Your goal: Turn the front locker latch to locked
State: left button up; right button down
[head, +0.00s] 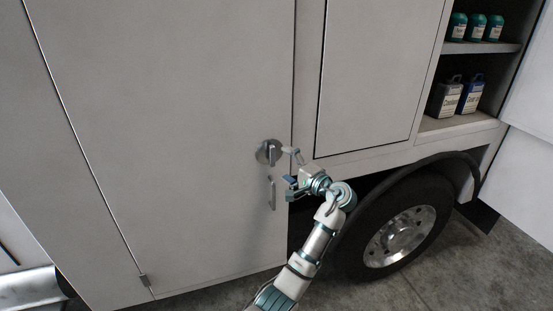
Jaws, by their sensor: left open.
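The front locker door (190,120) is a large pale grey panel that looks closed. Its latch (268,152) is a round dark metal plate with a narrow upright handle, near the door's right edge. My left gripper (287,165) is just right of the latch, with its fingers spread and nothing between them. One finger is at the height of the latch and the other is lower. I cannot tell whether the upper finger touches the latch. My right gripper is not in view.
A vertical pull handle (272,193) sits just below the latch. A wheel (403,232) under a dark arch is at the lower right. An open compartment (468,124) holds jugs and several green bottles. Concrete floor (225,296) runs along the bottom.

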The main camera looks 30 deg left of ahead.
pick_arm(q)
jog(key=v, duration=0.6)
jog(key=shift+d, duration=0.2)
jog(key=shift+a+f, duration=0.1)
